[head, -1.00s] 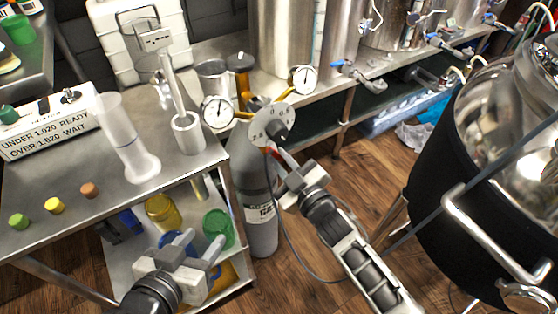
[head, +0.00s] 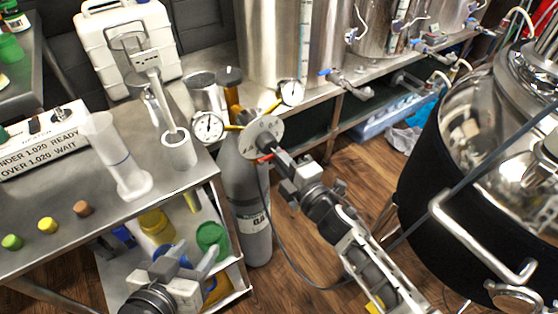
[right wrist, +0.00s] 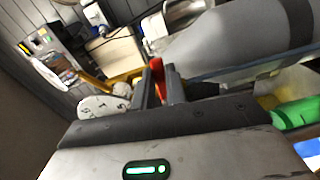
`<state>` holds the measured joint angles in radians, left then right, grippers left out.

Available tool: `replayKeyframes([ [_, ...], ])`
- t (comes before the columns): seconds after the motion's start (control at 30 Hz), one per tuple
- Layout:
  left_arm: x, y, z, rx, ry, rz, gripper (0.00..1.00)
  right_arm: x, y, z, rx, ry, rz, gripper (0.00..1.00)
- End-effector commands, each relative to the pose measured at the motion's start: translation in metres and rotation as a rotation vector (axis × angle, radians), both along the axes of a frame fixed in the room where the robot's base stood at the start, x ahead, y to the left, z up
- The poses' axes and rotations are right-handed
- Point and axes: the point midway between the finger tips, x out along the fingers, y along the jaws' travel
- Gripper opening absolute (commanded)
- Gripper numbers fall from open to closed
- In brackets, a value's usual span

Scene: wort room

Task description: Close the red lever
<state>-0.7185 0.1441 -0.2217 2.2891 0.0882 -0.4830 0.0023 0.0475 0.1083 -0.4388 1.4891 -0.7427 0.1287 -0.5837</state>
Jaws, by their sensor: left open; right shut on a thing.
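The red lever (head: 264,158) sits at the regulator on top of the grey gas cylinder (head: 245,190), just below a round dial plate (head: 258,132). Little of the lever shows in the head view. In the right wrist view the red lever (right wrist: 157,76) stands between the two dark fingers. My right gripper (head: 274,155) is shut on it, and the wrist view shows the fingers (right wrist: 160,90) close on either side. My left gripper (head: 188,258) is open and empty, low in front of the steel cart.
Two pressure gauges (head: 208,126) flank the regulator on yellow fittings. A steel cart (head: 60,205) with a glass cylinder (head: 120,160) stands left. A black-jacketed kettle (head: 440,170) stands right. A dark hose hangs beside the gas cylinder.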

Motion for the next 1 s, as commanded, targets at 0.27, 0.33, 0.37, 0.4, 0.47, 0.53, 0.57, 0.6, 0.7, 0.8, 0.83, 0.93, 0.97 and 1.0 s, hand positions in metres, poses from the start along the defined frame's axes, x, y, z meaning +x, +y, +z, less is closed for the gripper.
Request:
replayKeyframes([
  [0.27,-0.0004,0.0002,-0.0004,0.002,0.003,-0.001,0.48,0.0006,-0.0006,0.0050,-0.100,-0.057,-0.001,0.00],
  [0.33,-0.0005,0.0002,-0.0005,0.001,0.003,-0.002,0.48,0.0006,-0.0007,0.0054,-0.112,-0.064,-0.001,0.00],
  [0.37,-0.0005,0.0002,-0.0005,0.001,0.003,-0.002,0.48,0.0006,-0.0007,0.0056,-0.115,-0.066,-0.001,0.00],
  [0.4,-0.0005,0.0002,-0.0006,0.001,0.003,-0.002,0.48,0.0007,-0.0007,0.0058,-0.120,-0.069,-0.001,0.00],
  [0.47,-0.0005,0.0002,-0.0006,0.001,0.004,-0.002,0.48,0.0006,-0.0007,0.0060,-0.125,-0.072,-0.001,0.00],
  [0.53,-0.0007,0.0001,-0.0008,0.001,0.004,-0.002,0.48,0.0006,-0.0007,0.0062,-0.128,-0.074,-0.001,0.00],
  [0.57,-0.0008,0.0001,-0.0008,0.001,0.004,-0.002,0.48,0.0006,-0.0007,0.0063,-0.129,-0.074,-0.001,0.00],
  [0.6,-0.0008,0.0001,-0.0009,0.001,0.004,-0.002,0.48,0.0006,-0.0007,0.0063,-0.130,-0.075,-0.001,0.00],
  [0.7,-0.0015,0.0001,-0.0014,0.001,0.006,-0.002,0.48,0.0006,-0.0007,0.0064,-0.130,-0.076,-0.001,0.00],
  [0.8,-0.0023,0.0001,-0.0021,0.002,0.009,-0.002,0.48,0.0007,-0.0007,0.0066,-0.130,-0.076,-0.001,0.00],
  [0.83,-0.0027,0.0001,-0.0023,0.002,0.010,-0.002,0.48,0.0007,-0.0007,0.0066,-0.129,-0.076,-0.001,0.00],
  [0.93,-0.0037,0.0002,-0.0031,0.002,0.012,-0.002,0.48,0.0007,-0.0006,0.0066,-0.129,-0.076,-0.001,0.35],
  [0.97,-0.0040,0.0001,-0.0033,0.002,0.013,-0.002,0.48,0.0006,-0.0007,0.0066,-0.129,-0.075,-0.001,0.35],
  [1.0,-0.0042,0.0001,-0.0035,0.001,0.014,-0.002,0.48,0.0006,-0.0006,0.0065,-0.129,-0.075,-0.001,0.35],
])
